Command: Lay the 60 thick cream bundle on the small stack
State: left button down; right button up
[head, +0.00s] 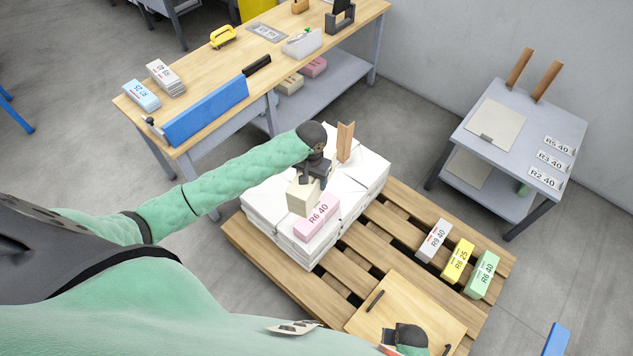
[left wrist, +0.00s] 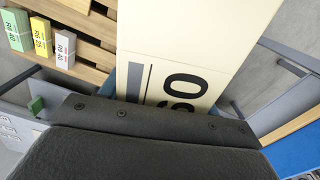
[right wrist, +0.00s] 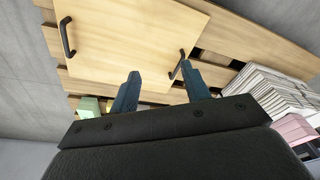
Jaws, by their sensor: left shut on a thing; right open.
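My left gripper (head: 312,177) is shut on a cream bundle (head: 303,198), which hangs upright over the white paper stack (head: 262,203) on the pallet. I cannot tell whether it touches the stack. In the left wrist view the cream bundle (left wrist: 200,40) fills the middle, with a grey bar and large black digits, partly hidden by the gripper. A pink bundle (head: 317,216) marked R6 40 lies on the stack's front corner, close beside the cream one. My right gripper (right wrist: 160,80) is open and empty above the wooden board (right wrist: 130,40).
The pallet (head: 375,245) also carries grey (head: 434,241), yellow (head: 458,261) and green (head: 482,275) bundles. A wooden post (head: 345,142) stands at the stack's back. The workbench (head: 205,55) holds blue and white bundles. A grey side table (head: 500,125) stands right.

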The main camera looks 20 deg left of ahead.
pick_arm(q)
jog(key=w+a+f+m+b, duration=0.1)
jog(key=w+a+f+b, duration=0.2)
jog(key=f, duration=0.6)
jog(key=w+a+f+m+b, duration=0.1)
jog(key=w+a+f+b, duration=0.3)
jog(key=f, duration=0.6)
jog(key=shift+a+f+m, duration=0.15)
jog(key=shift+a+m, duration=0.25)
jog(key=shift+a, duration=0.85)
pick_arm(e)
notch_tip(320, 180, up, 26)
jog(key=s+a, duration=0.1)
jog(key=shift+s+a+r+y, duration=0.25)
jog(key=shift+s+a+y, duration=0.05)
jog(key=shift+a+y, duration=0.1)
jog(key=shift+d, duration=0.1)
pick_arm(q)
jog(key=shift+s+f+b, duration=0.15)
jog(key=shift+f+b, duration=0.45)
jog(key=shift+f, duration=3.3)
pick_arm(e)
jog(key=shift+w+a+f, duration=0.25)
jog(key=shift+a+f, duration=0.15)
jog(key=shift+f, duration=0.2)
jog(key=shift+w+a+f, duration=0.2)
jog(key=shift+a+f, duration=0.2)
jog(key=shift+f, duration=0.2)
